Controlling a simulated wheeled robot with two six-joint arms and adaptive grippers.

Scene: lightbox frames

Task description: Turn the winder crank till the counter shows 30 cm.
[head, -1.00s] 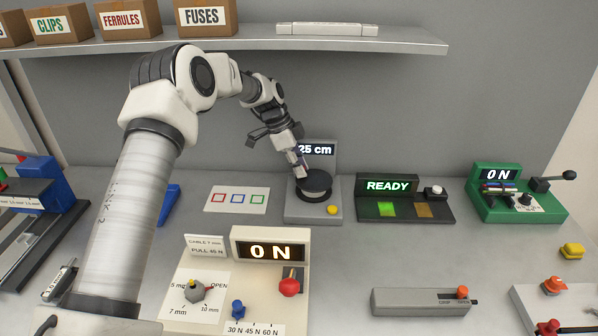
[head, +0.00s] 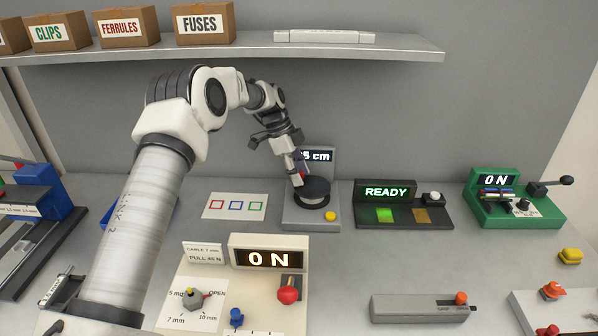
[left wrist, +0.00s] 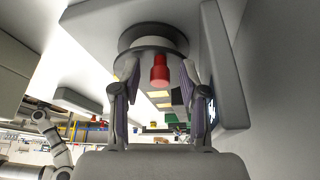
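The winder (head: 295,220) is a grey unit at the back middle with a black drum (head: 313,192) and a yellow button (head: 330,216). Its counter (head: 318,156) reads "5 cm" at the end; the first digit is partly hidden by my gripper. My left gripper (head: 297,182) points down at the left side of the drum. In the left wrist view the red crank knob (left wrist: 160,70) stands between the two fingers of my left gripper (left wrist: 159,75), with a gap visible on both sides. My right gripper is not in view.
A READY panel (head: 388,191) stands right of the winder, and a card with coloured squares (head: 235,206) lies to its left. A cream ON unit (head: 270,240) is in front. A shelf (head: 250,48) with boxes hangs above. The right front counter is partly clear.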

